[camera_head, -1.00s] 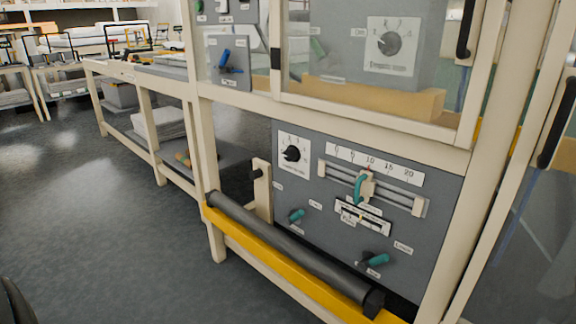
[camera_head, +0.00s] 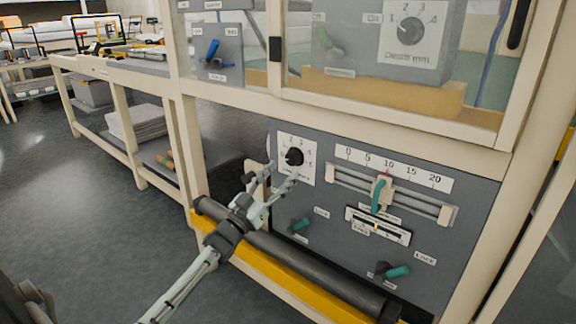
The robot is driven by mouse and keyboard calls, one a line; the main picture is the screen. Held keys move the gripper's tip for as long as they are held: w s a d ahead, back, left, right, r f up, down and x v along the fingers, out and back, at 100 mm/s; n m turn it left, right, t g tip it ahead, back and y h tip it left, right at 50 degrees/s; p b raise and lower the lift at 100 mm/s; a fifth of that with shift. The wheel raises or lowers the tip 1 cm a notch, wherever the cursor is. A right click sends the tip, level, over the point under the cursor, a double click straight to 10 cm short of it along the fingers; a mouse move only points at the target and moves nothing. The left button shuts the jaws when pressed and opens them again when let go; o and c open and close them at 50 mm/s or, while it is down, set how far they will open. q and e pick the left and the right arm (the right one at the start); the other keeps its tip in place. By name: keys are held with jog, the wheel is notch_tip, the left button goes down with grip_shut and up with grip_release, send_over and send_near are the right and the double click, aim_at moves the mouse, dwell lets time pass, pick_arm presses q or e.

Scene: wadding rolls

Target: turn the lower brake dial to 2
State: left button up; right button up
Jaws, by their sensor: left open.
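The lower brake dial (camera_head: 294,157) is a black round knob on a white numbered plate (camera_head: 311,147) at the upper left of the grey lower panel. Its numbers are small and its setting cannot be read for sure. My left gripper (camera_head: 283,174) is open, with its two fingers spread and pointing up toward the dial. Its fingertips appear just below and beside the knob in the picture, and nothing is between them. Whether they touch the plate cannot be told. My right gripper is not in view.
A slider (camera_head: 381,192) with a teal handle runs under a 0 to 20 scale (camera_head: 392,168). Teal levers (camera_head: 302,224) (camera_head: 397,271) sit lower on the panel. A dark roller (camera_head: 310,262) and yellow rail (camera_head: 270,264) run in front. A "Depth mm" dial (camera_head: 411,31) sits above behind glass.

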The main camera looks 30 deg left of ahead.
aim_at(290, 163)
pick_arm(q)
jog(key=shift+x, duration=1.9)
jog(key=shift+f, duration=0.1)
jog(key=c, duration=1.1)
